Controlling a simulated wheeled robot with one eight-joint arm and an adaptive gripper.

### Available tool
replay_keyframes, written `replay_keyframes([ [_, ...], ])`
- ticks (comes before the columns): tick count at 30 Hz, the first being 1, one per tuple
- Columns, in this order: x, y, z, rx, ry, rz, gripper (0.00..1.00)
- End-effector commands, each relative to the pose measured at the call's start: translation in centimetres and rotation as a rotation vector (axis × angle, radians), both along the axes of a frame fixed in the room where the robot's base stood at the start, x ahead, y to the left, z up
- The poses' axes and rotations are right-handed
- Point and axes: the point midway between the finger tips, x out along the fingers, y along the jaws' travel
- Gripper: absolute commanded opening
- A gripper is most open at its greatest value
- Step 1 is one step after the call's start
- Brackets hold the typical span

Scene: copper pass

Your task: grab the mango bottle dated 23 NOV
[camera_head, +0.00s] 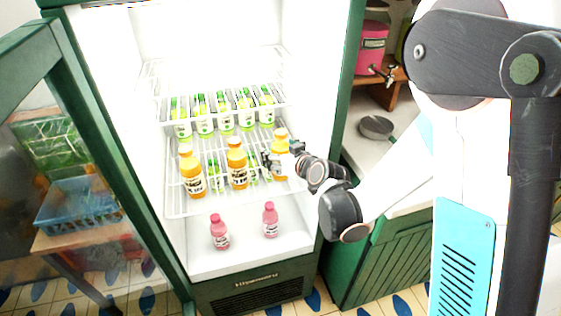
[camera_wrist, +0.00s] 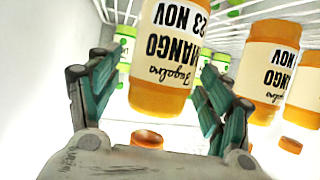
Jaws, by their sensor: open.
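Three orange mango bottles with white labels stand on the middle shelf of the open fridge. The right one (camera_head: 281,137) is partly hidden by my gripper (camera_head: 283,157). In the wrist view, where labels appear upside down, the nearest bottle (camera_wrist: 162,62) reads "MANGO" and "23 NOV". It lies between the open fingers of my gripper (camera_wrist: 165,80), with no clear grip on it. A second mango bottle (camera_wrist: 268,72) is to its right, its date partly cut off. The left (camera_head: 192,172) and middle (camera_head: 237,166) bottles show dates too small to read in the head view.
Green-capped bottles (camera_head: 225,112) fill the upper shelf, and a few stand behind the mango bottles. Two pink bottles (camera_head: 219,232) stand on the fridge floor. The fridge door (camera_head: 100,160) is open at left; a counter and pan (camera_head: 376,127) are at right.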

Motion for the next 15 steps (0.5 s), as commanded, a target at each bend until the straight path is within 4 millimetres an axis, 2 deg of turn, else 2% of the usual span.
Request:
replay_keyframes([
  [5,0.02,0.01,0.06,0.000,0.000,0.000,0.72],
  [8,0.01,0.01,0.06,0.000,0.000,0.000,0.54],
  [13,0.00,-0.01,0.04,0.000,0.000,0.000,0.16],
  [14,0.00,-0.01,0.04,0.000,0.000,0.000,0.11],
  [15,0.01,-0.02,0.09,0.000,0.000,0.000,0.11],
])
